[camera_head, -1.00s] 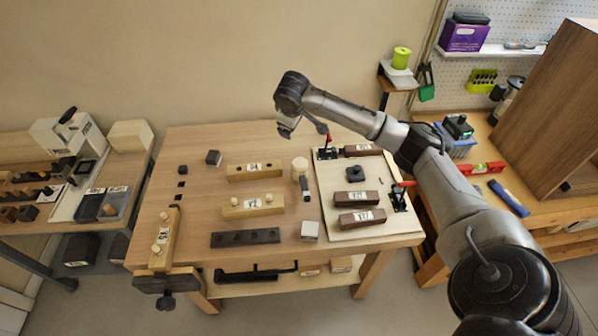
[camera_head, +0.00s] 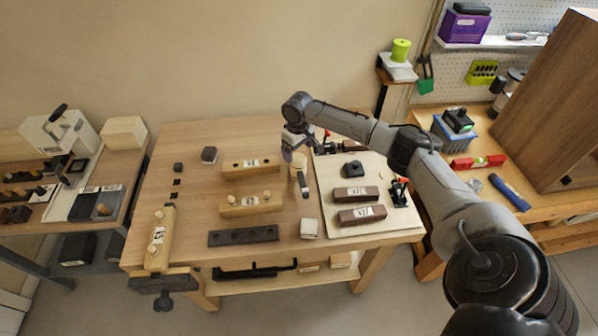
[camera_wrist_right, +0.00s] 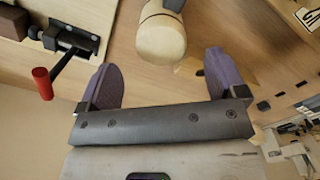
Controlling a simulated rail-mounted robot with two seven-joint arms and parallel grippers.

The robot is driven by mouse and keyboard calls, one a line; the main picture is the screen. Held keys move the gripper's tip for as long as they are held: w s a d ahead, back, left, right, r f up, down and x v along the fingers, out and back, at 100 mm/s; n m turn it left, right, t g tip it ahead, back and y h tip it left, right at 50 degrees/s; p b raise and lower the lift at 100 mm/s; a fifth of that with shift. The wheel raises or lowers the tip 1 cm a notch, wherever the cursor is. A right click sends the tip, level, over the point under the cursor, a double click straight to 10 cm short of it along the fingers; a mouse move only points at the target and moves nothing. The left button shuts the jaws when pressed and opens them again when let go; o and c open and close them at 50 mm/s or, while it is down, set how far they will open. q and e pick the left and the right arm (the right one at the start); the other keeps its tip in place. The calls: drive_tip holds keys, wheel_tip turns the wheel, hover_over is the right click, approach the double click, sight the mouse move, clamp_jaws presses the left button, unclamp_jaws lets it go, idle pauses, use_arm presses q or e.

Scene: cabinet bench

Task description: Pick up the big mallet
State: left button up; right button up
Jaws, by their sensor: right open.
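The big mallet has a pale cream cylindrical head (camera_head: 299,160) and a dark handle (camera_head: 305,182). It lies on the workbench just left of the light board. My right gripper (camera_head: 288,154) is above the bench at the mallet's head and partly covers it in the head view. In the right wrist view the gripper (camera_wrist_right: 163,72) is open, with two purple finger pads apart and nothing between them. The mallet head (camera_wrist_right: 160,38) shows just beyond the fingertips, roughly centred between them. My left gripper is not in view.
Wooden blocks with pegs (camera_head: 250,203) stand left of the mallet. A light board (camera_head: 340,220) with dark brown blocks (camera_head: 362,215) and red-handled clamps (camera_head: 399,193) lies to the right. A small white block (camera_head: 309,229) sits near the front.

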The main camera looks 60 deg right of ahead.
sight(298, 158)
drive_tip(key=shift+f, duration=0.75)
wheel_tip(298, 158, down, 4)
drive_tip(key=shift+a+f+b, duration=0.1)
drive_tip(key=shift+f+b, duration=0.05)
drive_tip(key=shift+b, duration=0.3)
drive_tip(key=c, duration=1.1)
drive_tip(key=shift+r, duration=0.2)
wheel_tip(298, 158, up, 4)
drive_tip(key=shift+f+p, duration=0.15)
drive_tip(key=shift+p, duration=0.25)
drive_tip(key=s+d+r+p, duration=0.1)
drive_tip(key=s+d+r, duration=0.1)
drive_tip(key=s+r, duration=0.5)
drive_tip(key=shift+s+p, duration=0.3)
drive_tip(key=shift+s, duration=1.95)
